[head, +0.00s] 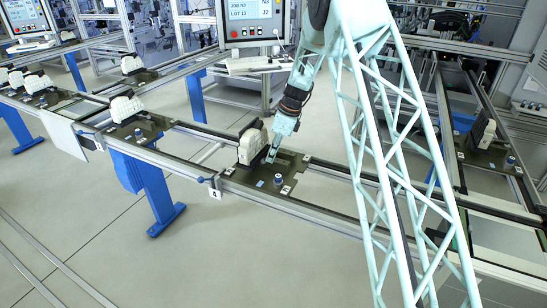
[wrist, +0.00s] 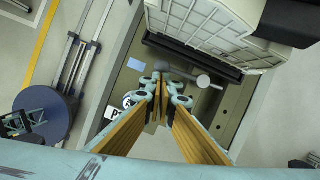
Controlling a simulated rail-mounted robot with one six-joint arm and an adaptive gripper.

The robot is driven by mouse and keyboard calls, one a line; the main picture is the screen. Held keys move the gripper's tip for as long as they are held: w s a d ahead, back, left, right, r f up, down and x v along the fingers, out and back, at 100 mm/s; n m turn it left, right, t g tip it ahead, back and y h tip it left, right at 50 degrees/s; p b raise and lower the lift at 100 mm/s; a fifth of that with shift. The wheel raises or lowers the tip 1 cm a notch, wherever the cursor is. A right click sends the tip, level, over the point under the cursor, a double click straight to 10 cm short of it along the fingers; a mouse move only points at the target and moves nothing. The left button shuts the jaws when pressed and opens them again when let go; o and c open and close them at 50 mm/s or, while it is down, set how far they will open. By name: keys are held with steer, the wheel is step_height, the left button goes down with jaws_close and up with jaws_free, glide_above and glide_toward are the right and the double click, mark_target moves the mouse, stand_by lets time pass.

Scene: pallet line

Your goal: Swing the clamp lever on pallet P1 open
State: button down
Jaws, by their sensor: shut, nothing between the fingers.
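The pallet (head: 248,181) sits on the line rails near the middle of the head view. My gripper (wrist: 160,80) is shut and empty, low over the plate and left of the knob. Contact with the lever cannot be told.
A blue-topped post (head: 278,180) stands on the pallet's front side. Another loaded pallet (head: 138,131) is further left on the line, and one (head: 486,153) is at the right. A control screen (head: 251,20) hangs behind my arm. Open floor lies in front.

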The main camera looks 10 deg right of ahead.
steer(key=shift+w+a, duration=0.25)
steer(key=shift+a, duration=0.25)
steer(key=shift+a+f, duration=0.1)
stand_by(0.3)
steer(key=shift+s, duration=0.2)
steer(key=s+d+r, duration=0.3)
steer(key=d+r, duration=0.3)
steer(key=r, duration=0.4)
steer(key=shift+d+r, duration=0.3)
steer(key=shift+r, duration=0.05)
